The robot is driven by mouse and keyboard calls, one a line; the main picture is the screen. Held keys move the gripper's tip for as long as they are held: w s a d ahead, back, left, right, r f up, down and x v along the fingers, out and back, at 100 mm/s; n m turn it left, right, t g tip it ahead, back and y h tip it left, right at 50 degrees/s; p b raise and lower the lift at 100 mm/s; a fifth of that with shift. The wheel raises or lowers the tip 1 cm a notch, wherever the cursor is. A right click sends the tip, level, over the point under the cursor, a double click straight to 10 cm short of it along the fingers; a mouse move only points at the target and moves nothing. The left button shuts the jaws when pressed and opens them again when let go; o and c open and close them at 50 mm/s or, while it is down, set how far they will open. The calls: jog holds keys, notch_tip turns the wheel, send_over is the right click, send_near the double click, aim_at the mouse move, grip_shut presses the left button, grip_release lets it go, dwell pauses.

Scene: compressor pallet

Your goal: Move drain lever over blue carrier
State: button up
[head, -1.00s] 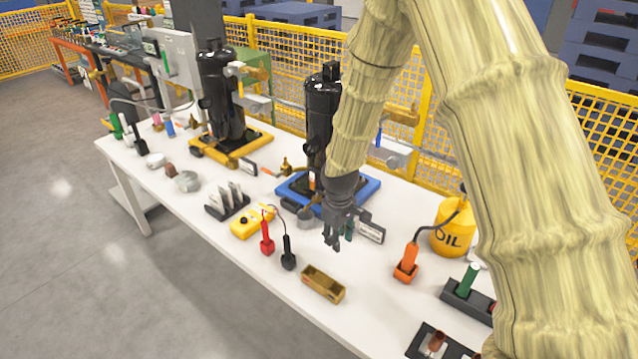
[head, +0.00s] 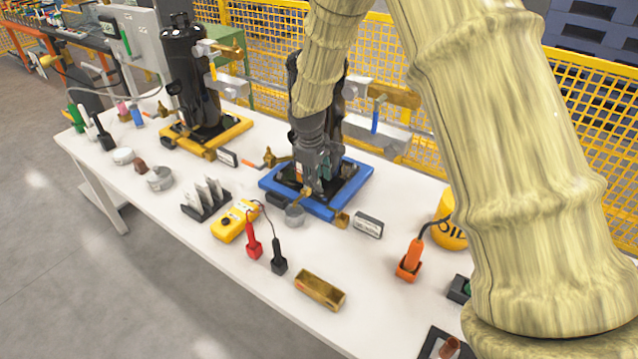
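The blue carrier (head: 349,191) lies on the white table and bears a black compressor, mostly hidden behind my arm. My gripper (head: 312,190) points down over the carrier's front part, close to a small brass fitting (head: 299,201) above a grey cup (head: 295,216). This fitting may bear the drain lever, but my gripper hides much of it. I cannot tell whether the fingers touch it or how wide they stand. An orange-handled brass valve (head: 271,158) is at the carrier's left corner. A blue-handled lever (head: 377,114) hangs from the brass pipe at the right.
A yellow carrier (head: 232,133) with another compressor (head: 189,80) stands to the left. A yellow meter (head: 234,221), red and black probes, a brass tray (head: 320,290), a small label block (head: 368,225) and an orange tool (head: 411,258) are in front.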

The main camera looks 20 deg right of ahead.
jog(key=f, duration=0.1)
jog(key=w+f, duration=0.1)
jog(key=shift+d+f, duration=0.2)
jog(key=shift+f, duration=0.2)
jog(key=shift+s+d+f, duration=0.1)
jog(key=shift+f, duration=0.65)
jog(key=shift+s+r, duration=0.1)
jog(key=shift+r, duration=0.05)
jog(key=shift+c, duration=0.5)
jog(key=shift+s+r, duration=0.15)
jog(key=c, duration=0.3)
grip_shut()
